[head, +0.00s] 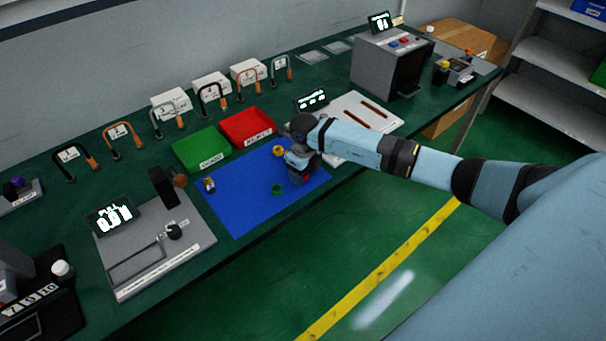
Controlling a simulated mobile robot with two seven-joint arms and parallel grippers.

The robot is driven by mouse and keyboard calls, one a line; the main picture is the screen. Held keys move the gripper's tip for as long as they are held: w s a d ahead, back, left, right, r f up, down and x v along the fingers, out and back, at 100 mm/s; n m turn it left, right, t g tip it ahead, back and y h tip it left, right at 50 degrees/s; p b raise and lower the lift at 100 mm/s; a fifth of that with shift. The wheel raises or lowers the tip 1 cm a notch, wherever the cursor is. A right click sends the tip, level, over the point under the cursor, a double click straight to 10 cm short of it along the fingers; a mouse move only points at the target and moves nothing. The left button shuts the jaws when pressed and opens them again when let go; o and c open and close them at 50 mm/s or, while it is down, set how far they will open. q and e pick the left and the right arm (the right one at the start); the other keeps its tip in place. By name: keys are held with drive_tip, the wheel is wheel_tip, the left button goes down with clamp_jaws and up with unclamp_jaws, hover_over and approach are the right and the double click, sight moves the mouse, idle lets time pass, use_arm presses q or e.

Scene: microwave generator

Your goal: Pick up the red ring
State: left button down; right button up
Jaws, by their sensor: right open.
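My right gripper (302,174) is over the right part of the blue mat (237,208), pointing down. Its jaws are open, but the fingertips are small and dark here. A small patch of red shows at its lower end; it may be the red ring, mostly hidden by the gripper. I cannot tell whether the fingers touch it. A yellow ring (279,150) lies on the mat left of and behind the gripper. A green ring (277,190) lies on the mat left of and in front of it. My left gripper is out of view.
A green tray (202,150) and a red tray (248,127) stand behind the mat. A white board (362,121) lies right of it. A grey test station (155,244) with a display stands left. Several hooked handles line the back. The mat's front middle is clear.

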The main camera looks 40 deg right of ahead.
drive_tip(key=c, duration=1)
drive_tip(key=shift+r, duration=0.2)
